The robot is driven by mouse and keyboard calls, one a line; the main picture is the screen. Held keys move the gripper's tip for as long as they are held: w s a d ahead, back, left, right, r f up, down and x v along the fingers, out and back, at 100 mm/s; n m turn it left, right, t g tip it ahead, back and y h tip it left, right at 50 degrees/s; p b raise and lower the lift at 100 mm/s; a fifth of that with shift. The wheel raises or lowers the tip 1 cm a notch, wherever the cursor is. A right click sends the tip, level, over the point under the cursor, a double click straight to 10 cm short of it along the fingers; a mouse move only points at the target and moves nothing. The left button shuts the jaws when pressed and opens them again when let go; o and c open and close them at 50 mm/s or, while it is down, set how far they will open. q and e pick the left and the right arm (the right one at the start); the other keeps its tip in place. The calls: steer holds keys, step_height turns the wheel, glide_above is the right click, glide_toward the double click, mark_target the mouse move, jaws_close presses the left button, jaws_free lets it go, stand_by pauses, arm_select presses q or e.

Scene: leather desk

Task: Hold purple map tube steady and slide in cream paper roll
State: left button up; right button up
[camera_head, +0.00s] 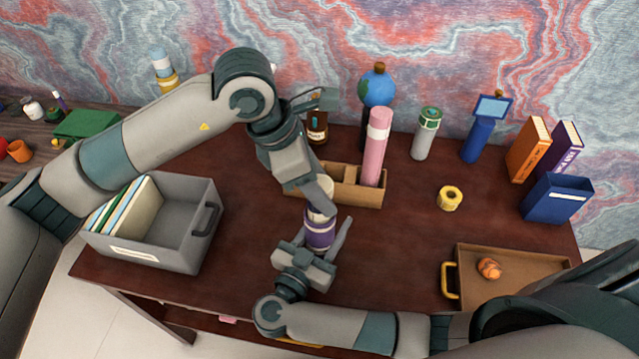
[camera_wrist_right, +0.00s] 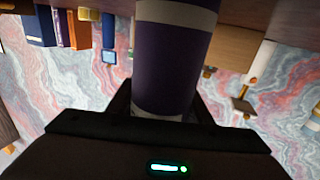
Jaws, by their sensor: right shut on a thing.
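The purple map tube (camera_head: 320,234) stands upright near the desk's middle front, with pale bands around it. My right gripper (camera_head: 322,248) is shut on it from the front; in the right wrist view the purple tube (camera_wrist_right: 172,60) rises between the dark fingers. The cream paper roll (camera_head: 313,213) shows at the tube's top end, largely covered by my left gripper (camera_head: 318,197). That gripper reaches down from above, its fingers at the roll; whether they grip it is hidden. How deep the roll sits in the tube cannot be told.
A cardboard organizer (camera_head: 345,187) with a pink tube (camera_head: 375,150) stands just behind. A grey bin (camera_head: 180,235) with folders is at left, a brown tray (camera_head: 520,262) at right front. A yellow tape roll (camera_head: 449,198) lies right of centre. The desk between tube and tray is clear.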

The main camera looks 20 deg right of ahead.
arm_select(q)
steer(key=v, duration=1.2)
steer(key=shift+d, duration=0.1)
arm_select(e)
steer(key=o, duration=1.2)
steer(key=shift+c, duration=0.2)
steer(key=shift+a, duration=0.1)
steer(key=v, duration=1.2)
